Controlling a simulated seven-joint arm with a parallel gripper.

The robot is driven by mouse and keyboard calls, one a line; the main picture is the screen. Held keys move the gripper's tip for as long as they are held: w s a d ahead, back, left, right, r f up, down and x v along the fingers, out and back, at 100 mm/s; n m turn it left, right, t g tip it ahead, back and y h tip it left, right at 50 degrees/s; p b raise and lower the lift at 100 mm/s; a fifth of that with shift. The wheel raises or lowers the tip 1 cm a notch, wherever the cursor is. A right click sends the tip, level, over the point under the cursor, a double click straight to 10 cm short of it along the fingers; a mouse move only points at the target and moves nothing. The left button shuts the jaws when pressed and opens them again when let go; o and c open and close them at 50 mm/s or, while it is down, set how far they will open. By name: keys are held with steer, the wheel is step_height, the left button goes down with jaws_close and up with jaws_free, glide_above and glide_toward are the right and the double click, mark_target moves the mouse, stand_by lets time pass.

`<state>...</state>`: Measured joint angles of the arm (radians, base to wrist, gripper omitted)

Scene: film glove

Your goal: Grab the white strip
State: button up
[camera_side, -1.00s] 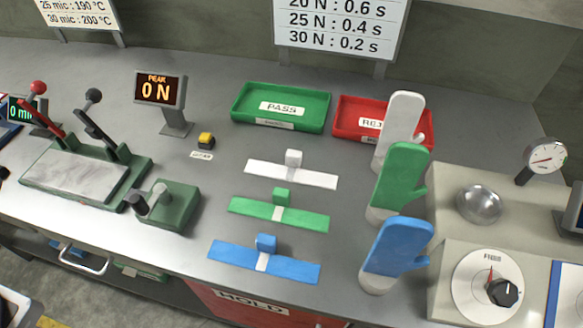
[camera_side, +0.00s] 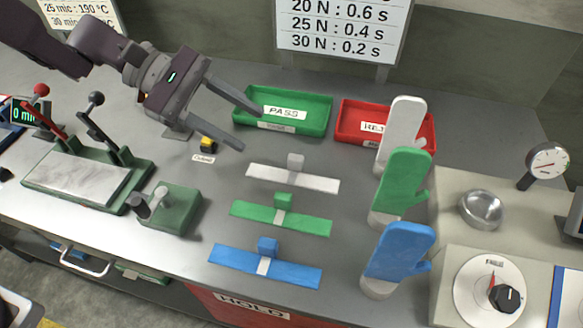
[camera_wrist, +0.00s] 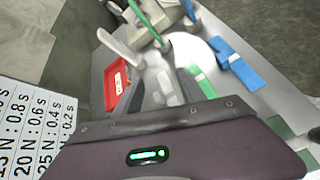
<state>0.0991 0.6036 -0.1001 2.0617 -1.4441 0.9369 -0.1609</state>
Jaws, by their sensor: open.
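The white strip (camera_side: 318,182) lies flat on the grey bench in the side view, with a small white block standing up at its middle. My gripper (camera_side: 249,129) is open and empty, its two fingers spread, above and to the upper left of the white strip and apart from it. In the wrist view the picture is blurred; a pale shape near the fingers appears to be the white strip, but its outline is unclear.
A green strip (camera_side: 305,222) and a blue strip (camera_side: 300,273) lie below the white one. Upright white (camera_side: 405,122), green (camera_side: 402,178) and blue (camera_side: 402,247) gloves stand to the right. Green (camera_side: 322,122) and red (camera_side: 345,122) trays are behind.

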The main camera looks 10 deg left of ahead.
mark_target(294, 157)
steer(key=w+f+n, duration=0.2)
steer(key=f, duration=0.1)
steer(key=w+d+f+n+t, duration=0.1)
steer(key=w+f+n, duration=0.1)
steer(key=f, duration=0.2)
steer(key=w+f+n+t+h, duration=0.1)
steer(key=w+f+n, duration=0.1)
steer(key=f, duration=0.2)
steer(key=shift+d, duration=0.15)
steer(key=shift+n, duration=0.3)
steer(key=x, duration=0.7)
steer(key=shift+s+f, duration=0.1)
steer(key=shift+f, duration=0.2)
jaws_close()
